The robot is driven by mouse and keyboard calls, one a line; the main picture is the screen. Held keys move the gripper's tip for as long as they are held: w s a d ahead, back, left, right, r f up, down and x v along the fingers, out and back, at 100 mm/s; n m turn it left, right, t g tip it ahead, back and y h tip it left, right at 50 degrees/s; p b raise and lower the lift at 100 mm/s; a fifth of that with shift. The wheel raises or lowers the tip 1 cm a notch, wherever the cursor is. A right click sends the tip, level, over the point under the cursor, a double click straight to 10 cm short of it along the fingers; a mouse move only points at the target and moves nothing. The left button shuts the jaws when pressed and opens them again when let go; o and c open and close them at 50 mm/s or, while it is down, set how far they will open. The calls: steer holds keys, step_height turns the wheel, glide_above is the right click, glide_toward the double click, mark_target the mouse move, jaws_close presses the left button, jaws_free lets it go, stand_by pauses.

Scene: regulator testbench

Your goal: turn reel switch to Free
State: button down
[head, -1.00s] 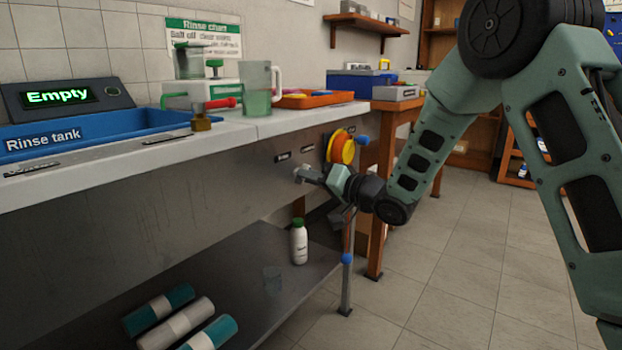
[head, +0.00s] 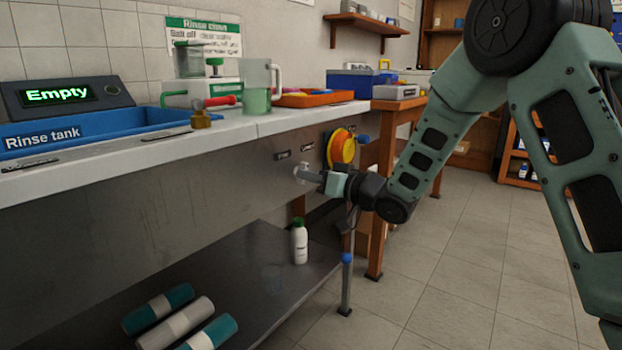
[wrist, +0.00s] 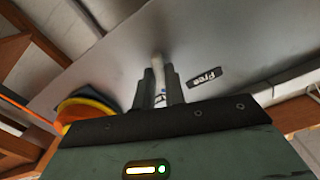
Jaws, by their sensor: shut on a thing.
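The reel switch (head: 300,171) is a small pale knob on the front of the metal bench, below two dark labels. My gripper (head: 310,175) reaches it from the right and is shut on it. In the wrist view the pale switch (wrist: 158,70) shows between my two dark fingers (wrist: 160,88). The "Free" label (wrist: 205,77) is on the panel just right of the fingers there. The fingers hide part of the switch, so its exact setting cannot be told.
The yellow and orange reel (head: 342,148) is on the bench front, right of the switch. A white bottle with a green cap (head: 299,242) stands on the lower shelf. A metal post (head: 346,285) rises beneath my wrist. The floor at right is clear.

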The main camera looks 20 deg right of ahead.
steer(key=n+b, duration=0.6)
steer(key=n, duration=0.6)
steer(key=shift+d+f+n, duration=0.1)
steer(key=shift+d+n, duration=0.05)
steer(key=shift+n, duration=0.15)
stand_by(0.3)
steer(key=c, duration=1.5)
jaws_free()
steer(key=shift+o, duration=0.2)
steer(key=p+v, duration=0.4)
steer(key=v, duration=1.3)
steer(key=shift+s+d, duration=0.1)
